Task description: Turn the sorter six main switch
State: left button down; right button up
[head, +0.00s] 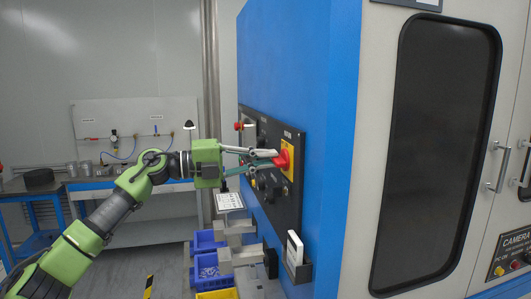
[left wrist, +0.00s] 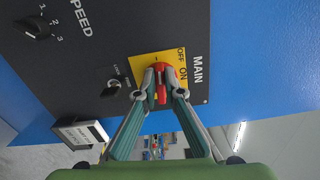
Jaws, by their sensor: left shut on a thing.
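The main switch (left wrist: 161,82) has a red handle on a yellow plate (left wrist: 143,68) marked OFF and ON, with MAIN printed beside it. It sits on the black control panel (left wrist: 75,45) of the blue machine. In the head view the red main switch (head: 285,159) is at the panel's near end. My left gripper (head: 277,158) reaches it from the left, its fingers shut on the red handle. In the left wrist view the left gripper (left wrist: 161,93) has one fingertip on each side of the handle. My right gripper is in neither view.
A speed knob (left wrist: 36,28) and a lock/free knob (left wrist: 112,86) are on the same panel. Below the panel a white card sits in a holder (head: 297,262). Blue bins (head: 208,265) and a yellow bin (head: 217,294) stand below the arm. A blue workbench is behind.

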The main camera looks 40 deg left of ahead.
pick_arm(q)
jog(key=shift+f+n, duration=0.1)
jog(key=shift+n, duration=0.5)
jog(key=shift+p, duration=0.3)
jog(key=c, duration=2.1)
grip_release()
jog(key=shift+c, duration=0.2)
jog(key=shift+a, duration=0.15)
jog(key=v, duration=1.2)
